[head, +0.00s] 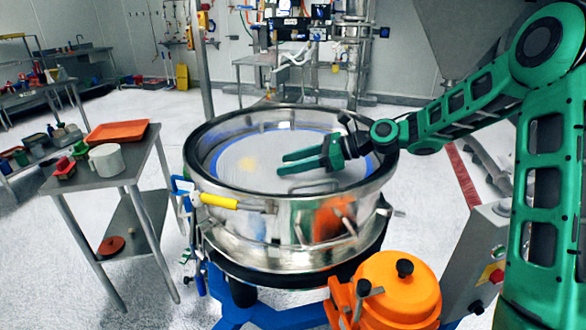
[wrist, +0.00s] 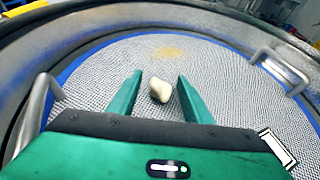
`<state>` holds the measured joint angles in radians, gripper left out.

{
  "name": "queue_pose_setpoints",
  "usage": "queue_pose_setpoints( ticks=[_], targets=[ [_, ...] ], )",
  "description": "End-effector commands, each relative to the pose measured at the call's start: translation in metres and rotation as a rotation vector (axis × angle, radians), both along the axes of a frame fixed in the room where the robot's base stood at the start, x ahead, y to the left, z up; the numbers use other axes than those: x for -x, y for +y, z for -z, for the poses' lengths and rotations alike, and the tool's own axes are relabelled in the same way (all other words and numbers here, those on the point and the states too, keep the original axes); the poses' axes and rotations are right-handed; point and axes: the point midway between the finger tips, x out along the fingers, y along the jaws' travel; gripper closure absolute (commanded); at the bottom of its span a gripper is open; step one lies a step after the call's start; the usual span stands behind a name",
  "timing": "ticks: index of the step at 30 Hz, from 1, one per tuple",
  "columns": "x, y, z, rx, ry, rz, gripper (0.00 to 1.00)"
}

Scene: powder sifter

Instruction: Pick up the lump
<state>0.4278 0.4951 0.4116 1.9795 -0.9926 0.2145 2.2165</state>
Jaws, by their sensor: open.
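The lump (wrist: 159,89) is a small, cream-coloured, irregular piece on the sifter's mesh in the wrist view. It shows between the two fingers of my gripper (wrist: 157,84), apart from both in the picture. I cannot make it out in the head view. My green gripper (head: 297,162) is open and empty, reaching from the right over the steel sifter (head: 265,213). The grey mesh screen (wrist: 230,75) has a blue edge ring. The exact height of my fingers above the mesh is hard to tell.
A yellowish powder patch (head: 248,163) lies on the mesh. Metal handles (wrist: 280,70) stand inside the raised steel rim. A side table (head: 90,180) with an orange tray (head: 117,131) and a white container (head: 106,160) stands left. An orange lidded part (head: 398,290) is in front.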

Motion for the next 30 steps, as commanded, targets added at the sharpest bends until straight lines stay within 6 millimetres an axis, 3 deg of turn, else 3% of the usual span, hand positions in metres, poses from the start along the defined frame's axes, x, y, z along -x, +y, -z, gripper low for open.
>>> queue_pose_setpoints(
  ticks=[7,13,23,30],
  targets=[
    [-0.001,0.003,0.002,0.001,0.001,0.001,0.55],
    [-0.001,0.003,0.002,0.001,0.001,0.0,0.98],
    [-0.001,0.003,0.001,0.001,0.001,0.0,0.98],
    [-0.001,0.003,-0.018,0.002,-0.003,0.0,0.98]
  ],
)
